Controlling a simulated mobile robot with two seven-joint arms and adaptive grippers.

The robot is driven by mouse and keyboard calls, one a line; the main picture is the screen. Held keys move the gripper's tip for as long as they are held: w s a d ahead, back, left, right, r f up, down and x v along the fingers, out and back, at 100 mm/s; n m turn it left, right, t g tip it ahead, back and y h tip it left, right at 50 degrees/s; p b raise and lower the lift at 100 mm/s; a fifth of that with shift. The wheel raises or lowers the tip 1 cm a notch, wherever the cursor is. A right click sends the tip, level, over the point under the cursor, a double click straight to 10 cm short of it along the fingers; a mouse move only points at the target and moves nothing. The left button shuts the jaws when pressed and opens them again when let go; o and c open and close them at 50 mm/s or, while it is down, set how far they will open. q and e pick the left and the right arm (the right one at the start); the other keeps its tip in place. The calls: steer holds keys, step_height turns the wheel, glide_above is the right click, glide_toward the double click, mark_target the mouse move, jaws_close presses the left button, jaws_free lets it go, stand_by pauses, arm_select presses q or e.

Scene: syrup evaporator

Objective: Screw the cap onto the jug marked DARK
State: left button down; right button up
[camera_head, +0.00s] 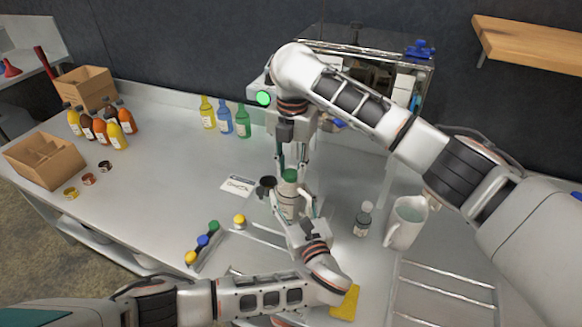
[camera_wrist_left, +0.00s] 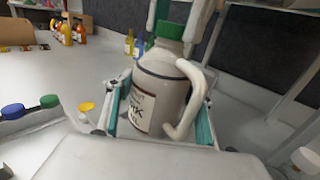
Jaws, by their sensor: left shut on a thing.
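The jug with the dark lettered label (camera_wrist_left: 155,100) is upright between the pads of my left gripper (camera_wrist_left: 160,118), which is shut on its body. Only the end of the label's word shows, apparently "RK". In the head view the jug (camera_head: 287,205) stands near the middle, with my left gripper (camera_head: 290,212) around it. A green cap (camera_head: 289,175) is at the jug's mouth; it also shows in the left wrist view (camera_wrist_left: 170,30). My right gripper (camera_head: 291,170) points down from above, a finger on each side of the cap. Whether the fingers press on it is unclear.
A rack with green, blue and yellow caps (camera_head: 202,240) lies left of the jug, near a yellow cap (camera_head: 239,219). A small bottle (camera_head: 363,218) and a white pitcher (camera_head: 405,222) stand to the right. Coloured bottles (camera_head: 226,118) stand behind. The left tabletop has free room.

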jaws_close()
arm_select(q)
steer(key=shift+a, duration=0.1)
arm_select(e)
steer(key=shift+m, duration=1.7)
steer(key=o, duration=1)
jaws_free()
steer(key=shift+r, duration=0.1)
steer(key=shift+r, duration=2.2)
